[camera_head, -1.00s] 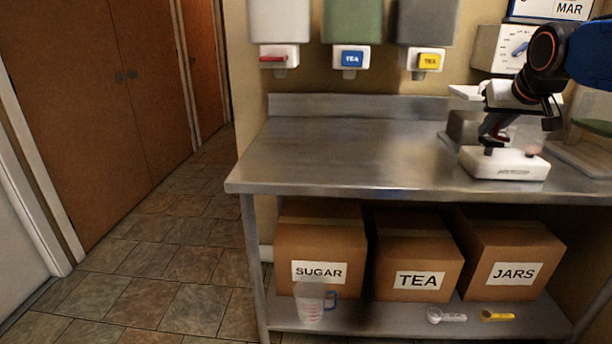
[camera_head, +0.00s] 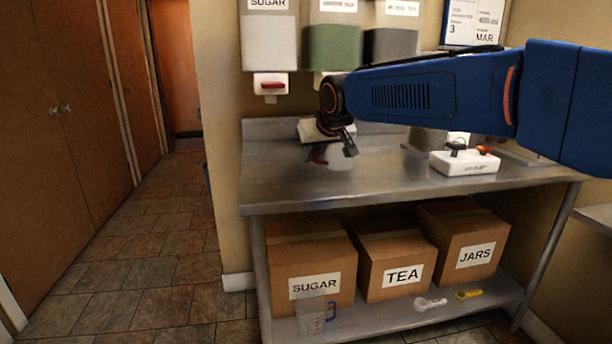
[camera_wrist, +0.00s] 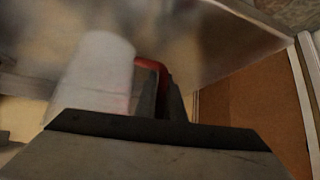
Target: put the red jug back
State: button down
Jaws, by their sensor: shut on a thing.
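The red jug (camera_head: 339,158), a clear whitish measuring jug with a red handle, hangs over the left part of the steel counter. My gripper (camera_head: 322,153) is shut on its red handle. In the wrist view the jug (camera_wrist: 98,70) is pale and blurred, left of the fingers, with the red handle between the fingertips of my gripper (camera_wrist: 160,85). The jug seems held above the counter; the exact gap under it cannot be told. A similar jug with a blue handle (camera_head: 312,318) stands on the lower shelf at the left.
The steel counter (camera_head: 290,185) is mostly bare at its left. A white scale (camera_head: 465,163) stands at its right. Dispensers (camera_head: 268,42) hang on the wall above. Boxes marked SUGAR (camera_head: 310,265), TEA (camera_head: 398,262) and JARS (camera_head: 465,245) and two scoops (camera_head: 430,303) are below.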

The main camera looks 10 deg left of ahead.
jog(key=shift+s+a+f, duration=0.15)
jog(key=shift+a+f, duration=0.4)
jog(key=shift+f, duration=1.95)
jog(key=shift+f, duration=0.2)
jog(key=c, duration=1.8)
grip_release()
jog(key=shift+c, duration=0.2)
jog(key=shift+r, duration=0.15)
